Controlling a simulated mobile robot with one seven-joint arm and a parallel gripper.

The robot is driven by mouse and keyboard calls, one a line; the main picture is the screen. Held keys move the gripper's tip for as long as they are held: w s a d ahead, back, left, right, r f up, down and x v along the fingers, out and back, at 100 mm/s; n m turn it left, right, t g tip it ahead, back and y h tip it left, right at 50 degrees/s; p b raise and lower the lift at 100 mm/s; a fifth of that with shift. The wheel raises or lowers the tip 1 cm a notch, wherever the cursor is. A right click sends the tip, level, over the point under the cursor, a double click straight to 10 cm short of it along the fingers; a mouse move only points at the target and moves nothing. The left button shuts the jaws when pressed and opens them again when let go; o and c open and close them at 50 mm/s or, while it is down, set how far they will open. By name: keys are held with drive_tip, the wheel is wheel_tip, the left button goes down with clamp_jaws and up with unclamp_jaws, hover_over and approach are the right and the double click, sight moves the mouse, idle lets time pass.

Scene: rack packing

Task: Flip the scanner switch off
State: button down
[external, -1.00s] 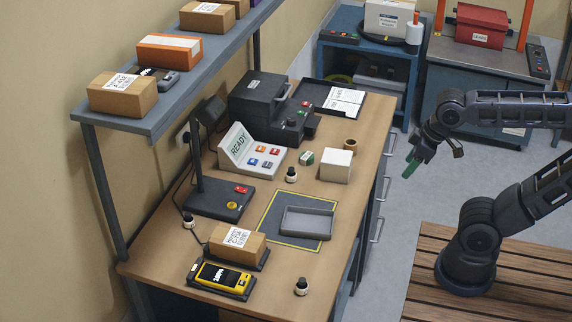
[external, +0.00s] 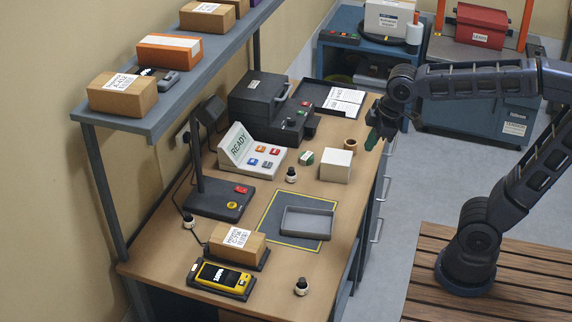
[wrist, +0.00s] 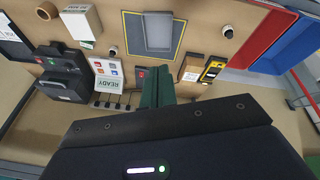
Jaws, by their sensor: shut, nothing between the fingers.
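The scanner stand (external: 216,204) is a black base with a post and a dark head (external: 209,110), on the left part of the bench. A red rocker switch (external: 241,189) sits on its base; its position is too small to tell. My gripper (external: 374,139) is at the bench's right edge, above and apart from the stand. Its green fingers (wrist: 157,86) are shut and empty in the wrist view, pointing towards the bench. There, they partly hide the stand's base, and a small red patch (wrist: 141,74) shows just left of them.
A READY panel (external: 253,152) with several coloured buttons stands behind the stand. A white box (external: 336,166), a grey tray (external: 307,224), a carton (external: 237,245) and a yellow handheld device (external: 223,277) are on the bench. A shelf (external: 190,82) with parcels overhangs the left side.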

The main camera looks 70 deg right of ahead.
drive_tip(key=w+n, duration=0.3)
drive_tip(key=w, duration=0.7)
drive_tip(key=n+g, duration=0.2)
drive_tip(key=n, duration=0.9)
hover_over(238, 188)
drive_tip(key=s, duration=0.2)
wheel_tip(238, 188, down, 18)
drive_tip(key=r, duration=0.1)
drive_tip(key=shift+f, duration=0.25)
drive_tip(key=shift+f, duration=0.15)
drive_tip(key=f, duration=0.4)
drive_tip(key=w+f, duration=0.1)
drive_tip(key=f, duration=0.8)
drive_tip(key=shift+w+f, duration=0.3)
drive_tip(key=shift+w, duration=0.05)
